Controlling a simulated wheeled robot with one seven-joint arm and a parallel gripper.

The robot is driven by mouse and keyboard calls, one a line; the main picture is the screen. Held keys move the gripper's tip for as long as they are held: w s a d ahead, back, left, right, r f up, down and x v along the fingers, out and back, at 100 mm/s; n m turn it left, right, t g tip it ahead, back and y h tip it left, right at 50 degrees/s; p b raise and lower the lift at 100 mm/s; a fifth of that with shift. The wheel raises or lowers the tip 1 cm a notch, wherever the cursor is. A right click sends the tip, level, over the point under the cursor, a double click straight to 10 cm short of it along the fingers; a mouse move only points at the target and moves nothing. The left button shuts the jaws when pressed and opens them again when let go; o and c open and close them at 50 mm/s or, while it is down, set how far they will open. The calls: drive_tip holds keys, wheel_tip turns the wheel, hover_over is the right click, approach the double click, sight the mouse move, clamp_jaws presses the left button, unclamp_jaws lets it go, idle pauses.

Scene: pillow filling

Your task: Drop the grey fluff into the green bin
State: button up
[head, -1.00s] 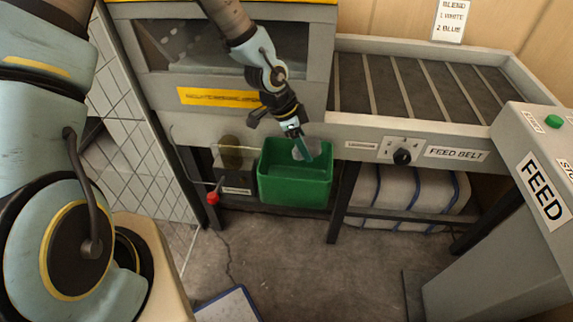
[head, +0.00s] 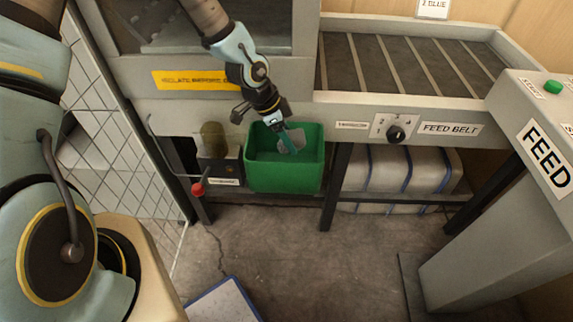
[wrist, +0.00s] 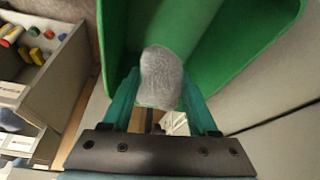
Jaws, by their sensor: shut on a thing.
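The grey fluff (wrist: 161,78) is a small pale grey lump between the two teal fingers of my gripper (wrist: 160,92) in the wrist view. My gripper is shut on it. In the head view my gripper (head: 287,142) points down over the green bin, and the grey fluff (head: 291,141) shows at its fingertips. The green bin (head: 284,178) stands on a low shelf under the machine. Its open inside (wrist: 225,45) lies beyond the fluff in the wrist view. The fluff looks at or just above the rim; its exact height is hard to tell.
The machine front with a yellow label (head: 196,81) is above and behind the bin. A small box with a red knob (head: 198,188) is left of the bin. Wrapped bales (head: 400,170) lie under the feed belt (head: 410,62) at right.

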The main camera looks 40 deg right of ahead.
drive_tip(key=o, duration=1.4)
drive_tip(key=shift+r, duration=0.15)
drive_tip(key=v, duration=1)
drive_tip(key=shift+r+b, duration=0.3)
drive_tip(key=shift+b, duration=0.05)
drive_tip(key=shift+a, duration=0.15)
